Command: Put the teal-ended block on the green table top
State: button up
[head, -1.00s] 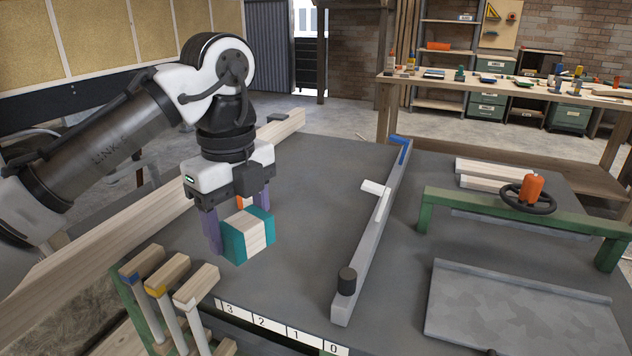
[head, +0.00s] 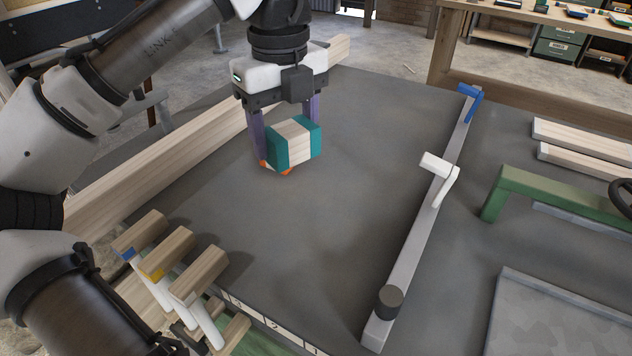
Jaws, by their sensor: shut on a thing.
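The teal-ended block (head: 295,143) has a pale wood middle and two teal ends. My gripper (head: 288,139) points down with its purple fingers shut on this block. The block looks held above the grey table surface (head: 300,220), though the exact gap is hard to judge. Small orange parts show under the block; I cannot tell what they belong to. A green raised piece with a leg (head: 550,198) stands to the right, cut off by the picture edge. It is the nearest match in view to the green table top.
A long grey rail (head: 415,240) with a white lever (head: 440,170), a blue end and a dark knob (head: 388,302) lies between block and green piece. Wood-topped levers (head: 168,252) stand at front left. A wooden beam runs along the left. A grey plate (head: 555,315) lies right.

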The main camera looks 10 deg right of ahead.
aim_at(293, 230)
notch_tip(293, 230, down, 17)
jog(key=shift+f+b, duration=0.1)
jog(key=shift+b, duration=1.15)
jog(key=shift+f, duration=0.1)
jog(key=o, duration=1)
notch_tip(293, 230, up, 12)
jog(key=p, duration=0.2)
jog(key=shift+r, duration=0.2)
